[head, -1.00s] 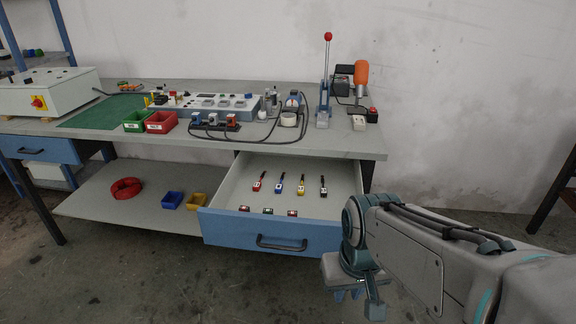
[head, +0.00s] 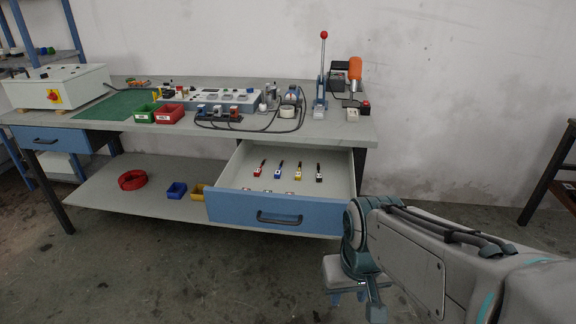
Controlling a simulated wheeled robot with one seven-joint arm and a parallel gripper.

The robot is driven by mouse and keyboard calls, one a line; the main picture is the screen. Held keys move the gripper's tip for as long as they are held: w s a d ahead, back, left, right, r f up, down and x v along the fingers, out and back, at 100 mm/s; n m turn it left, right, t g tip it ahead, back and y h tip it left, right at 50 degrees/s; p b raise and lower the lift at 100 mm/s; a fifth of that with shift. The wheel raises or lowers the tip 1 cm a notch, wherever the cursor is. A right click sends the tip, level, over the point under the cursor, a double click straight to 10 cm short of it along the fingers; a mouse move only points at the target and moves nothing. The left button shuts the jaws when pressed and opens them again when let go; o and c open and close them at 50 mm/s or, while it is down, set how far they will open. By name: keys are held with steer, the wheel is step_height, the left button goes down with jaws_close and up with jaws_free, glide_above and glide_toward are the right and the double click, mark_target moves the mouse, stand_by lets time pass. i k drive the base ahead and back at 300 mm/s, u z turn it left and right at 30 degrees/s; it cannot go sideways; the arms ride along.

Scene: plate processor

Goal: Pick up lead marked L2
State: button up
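Several short leads lie side by side in the open blue-fronted drawer (head: 281,212) under the workbench. From left to right they are a red lead (head: 259,167), a blue lead (head: 279,169), a yellow lead (head: 298,171) and a black lead (head: 319,173). Each carries a small pale tag, but the markings are too small to read, so I cannot tell which is L2. My gripper (head: 353,297) hangs low at the right of the drawer, in front of the bench and away from the leads. Its fingers point down, and whether they are parted is unclear.
More small items lie behind the drawer front, mostly hidden. The benchtop (head: 345,127) holds a lever press (head: 321,75) and a power strip (head: 217,113). Open floor lies in front.

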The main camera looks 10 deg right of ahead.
mark_target(298, 174)
steer(key=k, duration=0.95)
steer(key=u, duration=0.65)
steer(key=i, duration=1.35)
steer(key=z, duration=0.5)
steer(key=i, duration=0.8)
steer(key=z, duration=0.1)
